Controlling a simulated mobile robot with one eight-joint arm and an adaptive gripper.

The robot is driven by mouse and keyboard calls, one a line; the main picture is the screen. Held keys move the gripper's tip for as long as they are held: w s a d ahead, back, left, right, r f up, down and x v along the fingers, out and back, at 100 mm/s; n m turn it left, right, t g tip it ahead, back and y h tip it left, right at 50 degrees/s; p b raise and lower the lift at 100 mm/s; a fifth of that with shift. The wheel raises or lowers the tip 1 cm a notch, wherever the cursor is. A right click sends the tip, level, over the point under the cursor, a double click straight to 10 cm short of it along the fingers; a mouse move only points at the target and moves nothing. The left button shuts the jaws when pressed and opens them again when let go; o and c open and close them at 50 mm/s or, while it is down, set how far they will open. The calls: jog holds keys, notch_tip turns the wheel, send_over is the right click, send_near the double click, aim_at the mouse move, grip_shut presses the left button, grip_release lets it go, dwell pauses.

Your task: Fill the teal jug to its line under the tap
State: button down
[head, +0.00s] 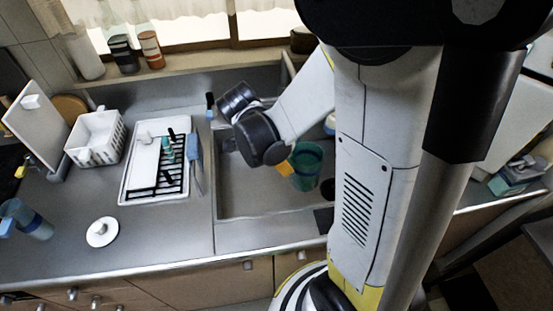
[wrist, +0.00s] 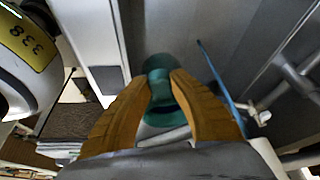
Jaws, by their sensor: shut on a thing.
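The teal jug (head: 307,168) is in the right part of the sink, beside my arm in the head view. My gripper (head: 285,168) has orange fingers and is shut on the jug. In the wrist view the jug (wrist: 163,95) shows between the two fingers of my gripper (wrist: 160,82). A darker band runs around the jug, but I cannot make out the fill line or any water inside. I cannot pick out the tap for certain; my arm covers much of the area behind the jug.
The metal sink (head: 240,200) has clear floor left of the jug. On the left counter are a white tray with a black rack (head: 130,180), a white basket (head: 97,140), a blue jug (head: 30,220) and a white lid (head: 102,231). Cups (head: 151,50) stand on the sill.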

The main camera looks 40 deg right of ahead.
jog(key=w+d+b, duration=0.1)
jog(key=w+d, duration=0.6)
jog(key=w, duration=0.5)
jog(key=shift+b, duration=0.4)
jog(key=shift+d, duration=0.1)
dwell(6.3)
